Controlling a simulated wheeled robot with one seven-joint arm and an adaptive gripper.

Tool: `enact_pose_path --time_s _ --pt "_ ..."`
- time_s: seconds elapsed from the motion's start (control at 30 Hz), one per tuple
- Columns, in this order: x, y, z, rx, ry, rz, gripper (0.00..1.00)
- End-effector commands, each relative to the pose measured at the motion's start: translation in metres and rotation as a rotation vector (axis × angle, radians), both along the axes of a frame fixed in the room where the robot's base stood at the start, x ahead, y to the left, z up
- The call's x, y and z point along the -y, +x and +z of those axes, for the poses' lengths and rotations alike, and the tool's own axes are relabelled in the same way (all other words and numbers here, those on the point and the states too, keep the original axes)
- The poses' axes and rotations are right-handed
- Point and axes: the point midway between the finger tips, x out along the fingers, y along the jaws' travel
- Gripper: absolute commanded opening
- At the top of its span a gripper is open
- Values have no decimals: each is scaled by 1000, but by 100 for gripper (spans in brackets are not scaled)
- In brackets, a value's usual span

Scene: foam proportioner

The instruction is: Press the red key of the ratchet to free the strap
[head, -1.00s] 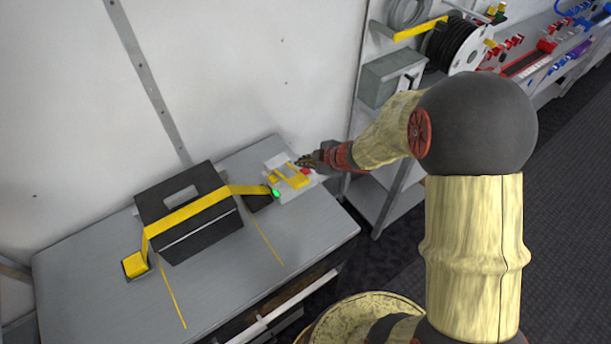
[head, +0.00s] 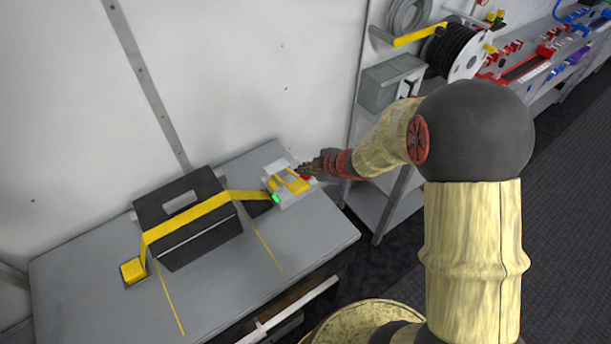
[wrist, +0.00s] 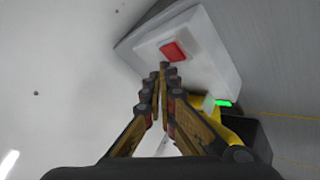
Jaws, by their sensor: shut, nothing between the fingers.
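The ratchet (head: 292,199) is a pale block with yellow bars at the right end of the grey bench. Its red key (wrist: 174,51) shows whole in the wrist view, on a pale raised plate; in the head view the key (head: 305,178) is partly behind my fingers. A green light (head: 276,198) glows beside the ratchet. The yellow strap (head: 190,219) runs over a black case (head: 185,248) to the ratchet. My gripper (wrist: 164,70) is shut and empty, its tips close to the key; whether they touch it I cannot tell.
A yellow block (head: 133,270) anchors the strap's left end on the bench (head: 90,305). The white wall (head: 250,70) rises close behind. A grey shelf unit with a grey box (head: 388,84) and a cable reel stands to the right.

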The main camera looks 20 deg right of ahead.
Motion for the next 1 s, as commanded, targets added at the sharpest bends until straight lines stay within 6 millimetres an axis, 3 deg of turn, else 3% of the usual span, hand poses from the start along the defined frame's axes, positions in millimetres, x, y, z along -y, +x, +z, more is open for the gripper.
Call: enact_pose_path --time_s 1.0 --pt "0 0 -8 0 0 0 0"
